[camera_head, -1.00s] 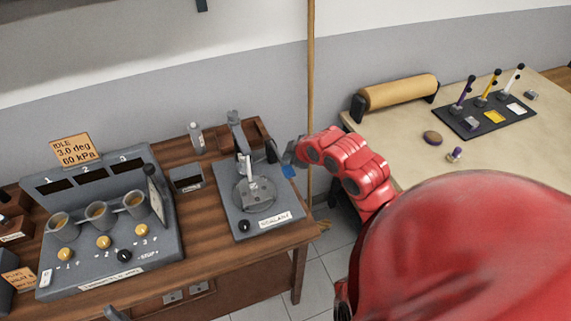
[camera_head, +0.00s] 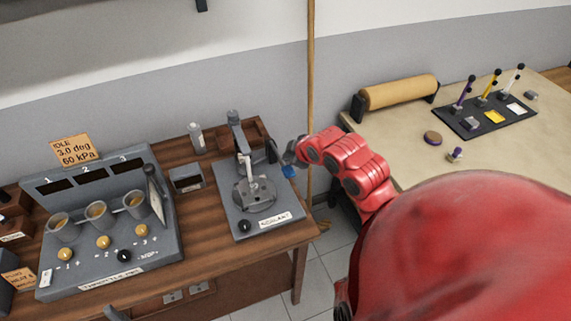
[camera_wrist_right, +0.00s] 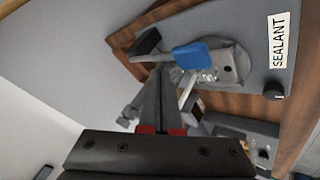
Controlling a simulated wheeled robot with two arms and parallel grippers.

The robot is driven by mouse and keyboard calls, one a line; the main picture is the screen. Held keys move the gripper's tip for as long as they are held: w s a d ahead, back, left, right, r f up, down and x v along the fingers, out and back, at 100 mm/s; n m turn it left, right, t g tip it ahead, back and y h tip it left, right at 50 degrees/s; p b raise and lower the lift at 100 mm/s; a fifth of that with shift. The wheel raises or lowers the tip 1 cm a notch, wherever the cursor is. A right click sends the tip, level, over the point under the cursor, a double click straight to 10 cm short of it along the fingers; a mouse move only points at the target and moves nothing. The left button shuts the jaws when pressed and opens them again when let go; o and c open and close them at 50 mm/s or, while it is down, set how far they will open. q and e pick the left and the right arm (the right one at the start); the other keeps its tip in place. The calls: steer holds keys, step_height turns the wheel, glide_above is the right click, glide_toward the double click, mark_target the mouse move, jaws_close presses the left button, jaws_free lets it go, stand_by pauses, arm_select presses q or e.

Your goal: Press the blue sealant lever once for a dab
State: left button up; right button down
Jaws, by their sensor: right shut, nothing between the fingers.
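The sealant dispenser (camera_head: 252,196) is a grey stand with a round base on a grey board on the wooden bench. Its blue lever (camera_head: 290,171) shows as a small blue tip at the right side of the board. In the right wrist view the blue lever (camera_wrist_right: 190,56) is a flat paddle on a metal rod, just beyond my fingertips. My right gripper (camera_head: 288,154) is shut and empty, close by the lever; I cannot tell whether it touches. The wrist view shows its closed fingers (camera_wrist_right: 160,76). A grey tip at the bottom left (camera_head: 115,313) may be my left gripper.
A throttle panel (camera_head: 110,235) with cups and knobs stands left of the dispenser. A bottle (camera_head: 196,138) and a small box (camera_head: 186,178) stand behind. A wooden pole (camera_head: 310,90) rises near my right gripper. A second table (camera_head: 405,150) is at the right.

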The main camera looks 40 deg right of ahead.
mark_target(289, 167)
steer(key=shift+f+b, duration=0.3)
steer(key=shift+f, duration=0.1)
steer(key=shift+s+f+b, duration=0.2)
steer(key=shift+f+b, duration=0.7)
steer(key=shift+f, duration=0.55)
stand_by(1.7)
steer(key=shift+r, duration=0.1)
steer(key=shift+w+r+p, duration=0.15)
steer(key=shift+r+p, duration=0.7)
steer(key=shift+r, duration=0.9)
steer(key=shift+w+r+p, duration=0.15)
steer(key=shift+r+p, duration=0.4)
steer(key=shift+r, duration=0.7)
steer(key=shift+w+r+p, duration=0.1)
steer(key=shift+r+p, duration=0.45)
steer(key=shift+r, duration=0.7)
